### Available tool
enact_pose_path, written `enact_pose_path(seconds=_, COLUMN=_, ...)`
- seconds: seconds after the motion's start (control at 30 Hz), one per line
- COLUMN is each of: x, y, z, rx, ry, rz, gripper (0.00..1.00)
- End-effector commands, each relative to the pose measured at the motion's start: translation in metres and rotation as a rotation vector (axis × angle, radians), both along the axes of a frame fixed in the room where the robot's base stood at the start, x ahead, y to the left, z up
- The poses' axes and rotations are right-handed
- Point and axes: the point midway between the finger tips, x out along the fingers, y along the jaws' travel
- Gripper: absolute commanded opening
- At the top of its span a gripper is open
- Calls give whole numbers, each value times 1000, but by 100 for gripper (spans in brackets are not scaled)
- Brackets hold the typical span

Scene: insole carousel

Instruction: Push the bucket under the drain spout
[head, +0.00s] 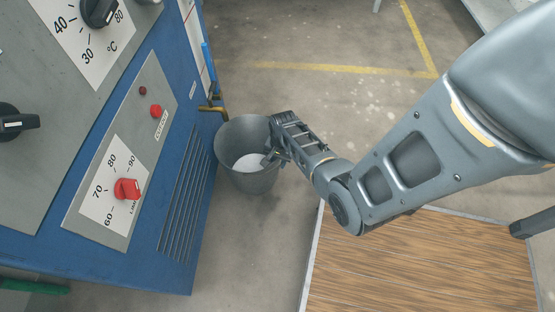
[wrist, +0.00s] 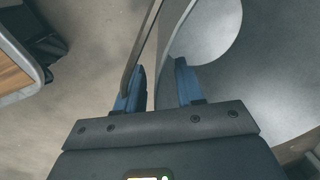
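The grey bucket (head: 232,176) stands on the floor beside the blue machine, with a pale round patch visible inside it. The brass drain spout (head: 212,108) sticks out from the machine's side at the bucket's upper-left rim. Its exact height over the bucket is hard to tell. My gripper (head: 270,158) is at the bucket's right rim. In the wrist view, the blue fingers of my gripper (wrist: 158,88) are apart, with the bucket's wall (wrist: 168,48) between them. One finger is outside the wall and one inside. I cannot tell whether either finger touches it.
The blue machine (head: 172,120) with dials and a red knob fills the left. A wooden platform (head: 420,262) lies at lower right, below my arm. The concrete floor behind the bucket is open, with yellow lines (head: 340,68).

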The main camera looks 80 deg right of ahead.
Motion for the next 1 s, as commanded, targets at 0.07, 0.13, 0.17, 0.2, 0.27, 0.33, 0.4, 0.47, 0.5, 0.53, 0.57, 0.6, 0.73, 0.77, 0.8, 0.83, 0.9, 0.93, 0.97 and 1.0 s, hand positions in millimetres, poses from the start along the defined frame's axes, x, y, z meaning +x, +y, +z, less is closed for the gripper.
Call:
enact_pose_path(seconds=0.07, x=0, y=0, z=2, rx=0, ry=0, rz=0, gripper=37)
enact_pose_path(seconds=0.13, x=-1, y=0, z=7, rx=0, ry=0, rz=0, gripper=37)
enact_pose_path(seconds=0.17, x=-1, y=0, z=11, rx=0, ry=0, rz=0, gripper=37)
enact_pose_path(seconds=0.2, x=-1, y=0, z=16, rx=0, ry=0, rz=0, gripper=37)
enact_pose_path(seconds=0.27, x=-2, y=0, z=27, rx=-1, ry=-1, rz=0, gripper=37)
enact_pose_path(seconds=0.33, x=-4, y=1, z=39, rx=0, ry=0, rz=0, gripper=37)
enact_pose_path(seconds=0.4, x=-4, y=1, z=51, rx=-1, ry=-1, rz=0, gripper=37)
enact_pose_path(seconds=0.47, x=-5, y=1, z=59, rx=0, ry=-1, rz=0, gripper=37)
enact_pose_path(seconds=0.5, x=-5, y=1, z=64, rx=-1, ry=-1, rz=0, gripper=37)
enact_pose_path(seconds=0.53, x=-6, y=1, z=67, rx=0, ry=-1, rz=0, gripper=37)
enact_pose_path(seconds=0.57, x=-6, y=1, z=70, rx=0, ry=0, rz=0, gripper=37)
enact_pose_path(seconds=0.6, x=-7, y=1, z=73, rx=0, ry=0, rz=0, gripper=37)
enact_pose_path(seconds=0.73, x=-7, y=1, z=78, rx=0, ry=0, rz=0, gripper=37)
enact_pose_path(seconds=0.77, x=-7, y=1, z=78, rx=0, ry=0, rz=0, gripper=37)
enact_pose_path(seconds=0.8, x=-7, y=1, z=78, rx=0, ry=0, rz=0, gripper=37)
enact_pose_path(seconds=0.83, x=-7, y=1, z=78, rx=0, ry=0, rz=0, gripper=37)
enact_pose_path(seconds=0.9, x=-7, y=1, z=77, rx=0, ry=0, rz=0, gripper=37)
enact_pose_path(seconds=0.93, x=-7, y=1, z=77, rx=0, ry=0, rz=0, gripper=37)
enact_pose_path(seconds=0.97, x=-7, y=1, z=77, rx=0, ry=0, rz=0, gripper=37)
enact_pose_path(seconds=1.0, x=-7, y=1, z=77, rx=0, ry=0, rz=0, gripper=37)
